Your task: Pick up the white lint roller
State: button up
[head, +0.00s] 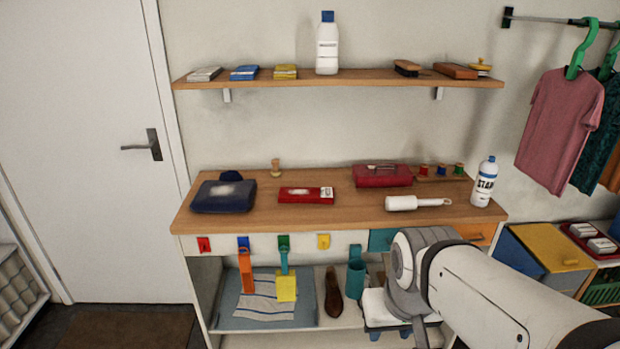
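The white lint roller (402,203) lies on the wooden counter, right of its middle and near the front edge. Its thick white roll is at the left and its thin handle points right. My arm reaches in from the lower right, in front of the counter, with its grey joint just below the roller. My gripper does not show in the head view. The roller is unobstructed and nothing is seen touching it.
A white bottle (484,182) stands right of the roller on the counter (300,217). A red box (382,175) is behind it. A flat red case (306,195) and a dark blue bag (223,195) lie left. A shelf (350,79) runs above. The counter just left of the roller is clear.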

aim_at(393, 203)
jog(key=z, duration=0.35)
jog(key=k, duration=1)
jog(key=u, duration=0.35)
jog(key=i, duration=2.45)
jog(key=z, duration=1.15)
jog(key=k, duration=0.8)
jog(key=z, duration=0.15)
jog(key=i, duration=0.5)
jog(key=u, duration=0.05)
